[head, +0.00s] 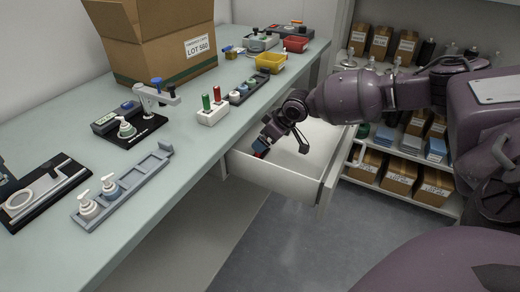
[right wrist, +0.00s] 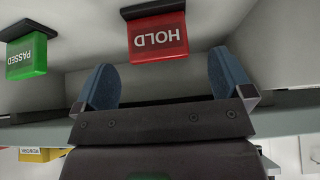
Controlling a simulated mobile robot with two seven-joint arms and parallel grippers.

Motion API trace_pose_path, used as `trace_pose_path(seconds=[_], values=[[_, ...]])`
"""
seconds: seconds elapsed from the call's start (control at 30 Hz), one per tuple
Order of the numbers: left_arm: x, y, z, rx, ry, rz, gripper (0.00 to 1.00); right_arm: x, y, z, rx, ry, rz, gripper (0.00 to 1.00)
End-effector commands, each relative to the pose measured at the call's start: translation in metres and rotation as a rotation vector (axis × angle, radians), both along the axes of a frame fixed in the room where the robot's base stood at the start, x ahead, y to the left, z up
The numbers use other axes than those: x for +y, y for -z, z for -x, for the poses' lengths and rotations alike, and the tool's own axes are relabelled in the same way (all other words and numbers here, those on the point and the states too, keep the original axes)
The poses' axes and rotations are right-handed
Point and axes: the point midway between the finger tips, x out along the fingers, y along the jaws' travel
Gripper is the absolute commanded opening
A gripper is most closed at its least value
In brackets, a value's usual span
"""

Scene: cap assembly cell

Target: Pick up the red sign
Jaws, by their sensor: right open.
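The red sign (right wrist: 160,38), marked HOLD, hangs in or stands against a white drawer and reads upside down in the right wrist view. My right gripper (right wrist: 163,78) is open and empty. Its blue-padded fingers are on either side of the sign's near edge, apart from it. In the head view my right gripper (head: 264,147) reaches down into the open drawer. My left gripper is not in view.
A green sign marked PASSED (right wrist: 26,56) is left of the red one in the right wrist view. The drawer (head: 270,178) has walls close around my gripper. The workbench (head: 185,160) runs alongside, holding fixtures, pumps and a cardboard box (head: 160,45). Shelves (head: 400,158) stand behind.

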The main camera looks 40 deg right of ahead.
Motion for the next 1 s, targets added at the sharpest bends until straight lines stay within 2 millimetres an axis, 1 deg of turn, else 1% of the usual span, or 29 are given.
trace_pose_path(seconds=[0.03,0.2,0.3,0.53,0.87,0.9,1.0], values=[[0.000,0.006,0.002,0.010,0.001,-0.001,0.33,0.001,0.013,-0.002,0.009,-0.001,-0.001,0.98],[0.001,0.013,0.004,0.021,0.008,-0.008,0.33,0.005,0.036,-0.012,0.011,0.000,-0.002,0.98],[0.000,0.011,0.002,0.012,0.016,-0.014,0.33,0.006,0.041,-0.017,0.007,0.000,-0.001,0.98],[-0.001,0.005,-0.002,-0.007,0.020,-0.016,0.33,0.006,0.037,-0.018,0.001,0.000,-0.001,0.98],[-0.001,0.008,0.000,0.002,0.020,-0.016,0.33,0.006,0.038,-0.018,0.002,0.000,-0.001,0.47],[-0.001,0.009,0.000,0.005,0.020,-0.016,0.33,0.006,0.038,-0.018,0.002,0.000,-0.001,0.44],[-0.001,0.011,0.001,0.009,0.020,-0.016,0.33,0.006,0.038,-0.018,0.002,0.000,-0.001,0.44]])
